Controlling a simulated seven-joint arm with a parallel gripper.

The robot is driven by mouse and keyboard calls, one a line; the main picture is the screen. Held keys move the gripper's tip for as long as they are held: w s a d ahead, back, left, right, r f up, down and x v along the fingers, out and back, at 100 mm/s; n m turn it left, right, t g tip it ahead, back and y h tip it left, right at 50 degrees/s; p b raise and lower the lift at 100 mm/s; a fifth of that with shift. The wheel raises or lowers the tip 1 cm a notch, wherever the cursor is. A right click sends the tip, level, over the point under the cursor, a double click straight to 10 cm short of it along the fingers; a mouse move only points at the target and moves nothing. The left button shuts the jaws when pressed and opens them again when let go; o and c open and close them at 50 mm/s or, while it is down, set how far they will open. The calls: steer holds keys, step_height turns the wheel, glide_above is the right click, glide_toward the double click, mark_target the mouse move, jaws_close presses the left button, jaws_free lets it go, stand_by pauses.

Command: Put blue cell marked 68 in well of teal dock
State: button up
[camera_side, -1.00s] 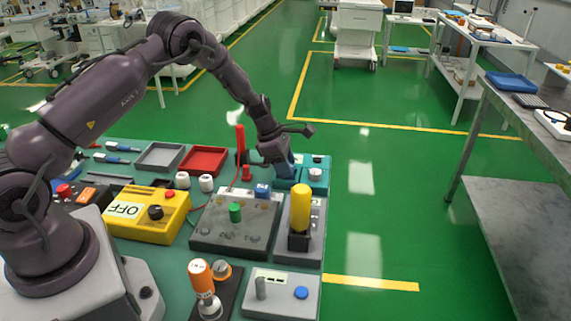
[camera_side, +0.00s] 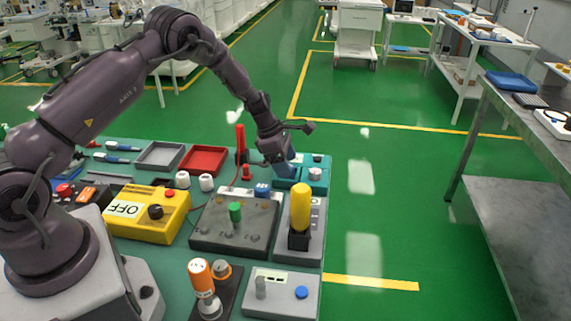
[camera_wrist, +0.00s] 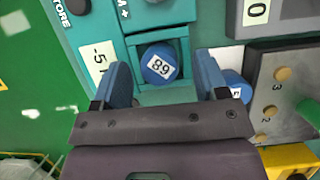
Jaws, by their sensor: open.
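The blue cell marked 68 (camera_wrist: 160,66) shows its round top and upside-down label in the wrist view. It stands in the square well of the teal dock (camera_wrist: 146,43), with teal walls around it. The teal dock (camera_side: 318,180) is at the far right corner of the bench in the side view, where my gripper hides the cell. My gripper (camera_wrist: 164,82) is open, its blue fingers on either side of the cell with visible gaps. In the side view, my gripper (camera_side: 289,169) is just above the dock.
Another blue cell (camera_wrist: 236,88) stands beside the right finger, near the grey block (camera_wrist: 262,72) with numbered studs. A yellow cylinder (camera_side: 301,208) and a red upright rod (camera_side: 240,139) rise near the dock. A red tray (camera_side: 203,158) lies to its left.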

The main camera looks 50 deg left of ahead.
steer(key=v, duration=1.1)
steer(key=s+d+r+m, duration=0.5)
steer(key=r+m, duration=0.1)
steer(key=r, duration=0.3)
steer(key=s+d+r+m, duration=0.5)
steer(key=s+r+m, duration=0.1)
steer(key=r, duration=0.2)
steer(key=s+d+r+m+t+y, duration=0.1)
steer(key=s+d+m, duration=0.1)
steer(key=s+m, duration=0.5)
steer(key=s+d+r+m+t+y, duration=0.1)
steer(key=s+d+r+m+y, duration=0.1)
steer(key=s+m, duration=0.5)
steer(key=s+d, duration=0.1)
steer(key=s, duration=0.2)
steer(key=shift+d+r+m, duration=0.2)
steer(key=shift+m, duration=0.2)
